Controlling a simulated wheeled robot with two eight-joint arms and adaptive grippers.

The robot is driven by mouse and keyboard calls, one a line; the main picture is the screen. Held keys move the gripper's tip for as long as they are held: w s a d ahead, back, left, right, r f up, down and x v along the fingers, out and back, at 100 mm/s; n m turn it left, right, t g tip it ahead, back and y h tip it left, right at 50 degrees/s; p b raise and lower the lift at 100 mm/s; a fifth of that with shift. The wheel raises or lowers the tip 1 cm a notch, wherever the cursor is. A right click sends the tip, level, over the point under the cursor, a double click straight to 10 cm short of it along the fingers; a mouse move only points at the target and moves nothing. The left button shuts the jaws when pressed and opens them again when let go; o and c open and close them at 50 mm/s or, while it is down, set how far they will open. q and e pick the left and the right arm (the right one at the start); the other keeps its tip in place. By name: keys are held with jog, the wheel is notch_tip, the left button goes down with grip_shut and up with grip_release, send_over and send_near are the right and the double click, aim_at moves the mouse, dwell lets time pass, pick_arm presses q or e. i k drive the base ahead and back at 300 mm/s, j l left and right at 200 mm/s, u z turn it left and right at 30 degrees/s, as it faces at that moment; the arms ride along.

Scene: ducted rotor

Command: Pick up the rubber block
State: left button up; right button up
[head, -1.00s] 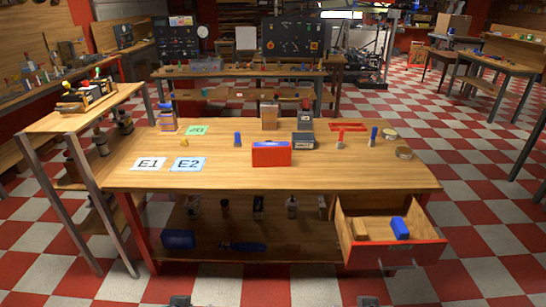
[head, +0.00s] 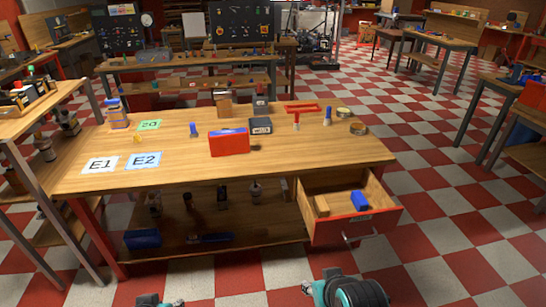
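An open drawer (head: 377,224) with a red front sticks out of the right end of the workbench. In it lie a tan block (head: 321,206) on the left and a blue block (head: 360,200) on the right, apart from each other. I cannot tell by look which thing is the rubber block. Parts of my two arms show at the bottom edge, the right one larger, both well in front of the bench. No gripper fingers can be made out, and nothing touches the blocks.
A blue item (head: 142,239) lies on the lower shelf. Checkered floor is free at right.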

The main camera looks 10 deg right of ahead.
aim_at(358, 200)
jog(key=i+l+u, duration=0.1)
jog(key=l, duration=0.3)
jog(key=i+l+u, duration=0.1)
jog(key=i+l, duration=0.15)
jog(key=l, duration=0.2)
jog(key=i+l, duration=0.15)
jog(key=l, duration=0.25)
jog(key=i+l+u, duration=0.15)
jog(key=l, duration=0.3)
jog(key=i+l+u, duration=0.1)
jog(key=l, duration=0.3)
